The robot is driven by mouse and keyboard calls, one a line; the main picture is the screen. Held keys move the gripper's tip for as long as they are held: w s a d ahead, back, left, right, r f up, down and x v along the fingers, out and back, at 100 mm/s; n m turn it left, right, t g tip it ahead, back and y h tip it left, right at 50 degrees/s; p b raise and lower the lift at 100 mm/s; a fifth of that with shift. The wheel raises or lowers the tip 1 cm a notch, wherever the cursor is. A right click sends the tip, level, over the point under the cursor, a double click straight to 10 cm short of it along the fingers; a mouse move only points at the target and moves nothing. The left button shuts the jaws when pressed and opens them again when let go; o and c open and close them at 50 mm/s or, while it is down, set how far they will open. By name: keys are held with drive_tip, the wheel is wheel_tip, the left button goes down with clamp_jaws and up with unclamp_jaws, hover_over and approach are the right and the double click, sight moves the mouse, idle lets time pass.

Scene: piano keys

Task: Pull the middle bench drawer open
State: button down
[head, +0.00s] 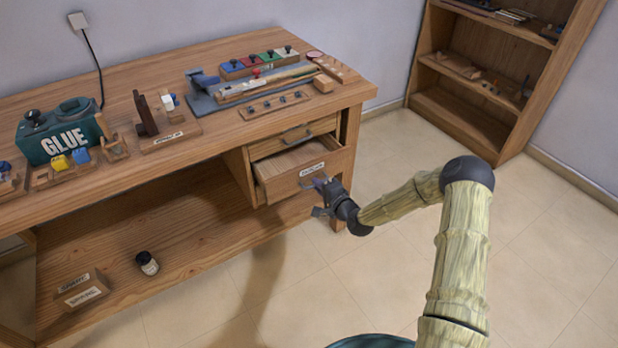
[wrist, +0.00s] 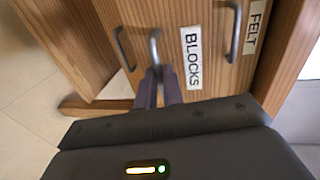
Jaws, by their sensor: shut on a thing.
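The wooden bench (head: 215,70) has a stack of drawers at its right end. The middle drawer (head: 300,180) stands partly out below the upper drawer (head: 297,146), and the visible part of its inside looks bare. In the wrist view its front carries a BLOCKS label (wrist: 192,57) beside a grey bar handle (wrist: 155,45). My gripper (head: 320,190) is at the drawer front, its dark fingers (wrist: 160,82) shut on that handle. The fingers hide part of the handle.
In the wrist view, handles of the neighbouring drawers (wrist: 123,48) (wrist: 234,32) lie on either side, one by a FELT label (wrist: 255,25). A bench leg (head: 338,222) stands close to my gripper. The floor (head: 420,270) in front is clear. A shelf unit (head: 480,110) stands behind.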

drive_tip(key=f+p+v, duration=0.1)
drive_tip(key=f+v, duration=0.1)
drive_tip(key=v, duration=0.7)
drive_tip(key=shift+s+d+p, duration=0.35)
drive_tip(key=shift+s, duration=0.15)
drive_tip(key=c, duration=1.5)
unclamp_jaws()
drive_tip(key=shift+c, duration=0.2)
drive_tip(key=shift+w, duration=0.1)
drive_tip(key=p+v, duration=0.2)
drive_tip(key=v, duration=1.5)
drive_tip(key=shift+r, duration=0.2)
drive_tip(key=shift+d, duration=0.1)
